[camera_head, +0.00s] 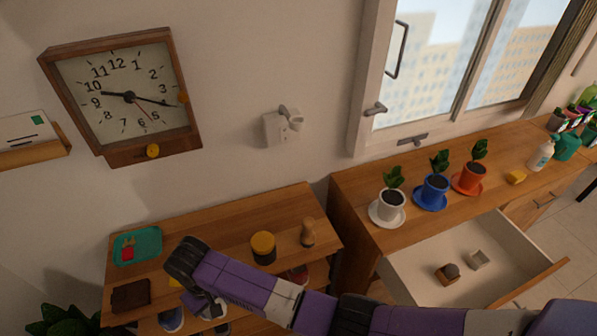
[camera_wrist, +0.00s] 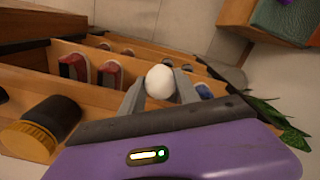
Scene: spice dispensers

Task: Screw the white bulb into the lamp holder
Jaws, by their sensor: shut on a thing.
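The white bulb (camera_wrist: 160,84) is between the two grey fingers of my gripper (camera_wrist: 159,91) in the wrist view. The gripper is shut on it, and only its rounded white end shows. In the head view my gripper (camera_head: 210,306) hangs low over the front of the wooden shoe shelf, where I cannot make out the bulb clearly. A white wall fixture (camera_head: 278,129) with a small angled socket, seemingly the lamp holder, is on the wall above the shelf. It is well above and right of my gripper, apart from it.
On the wooden shelf (camera_head: 205,232) stand a yellow-lidded jar (camera_head: 263,248), a wooden brush-like item (camera_head: 308,232) and a teal tray (camera_head: 137,246). Shoes (camera_wrist: 110,73) fill the racks below. An open drawer (camera_head: 510,258) juts out at right, under several potted plants. The wall around the fixture is clear.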

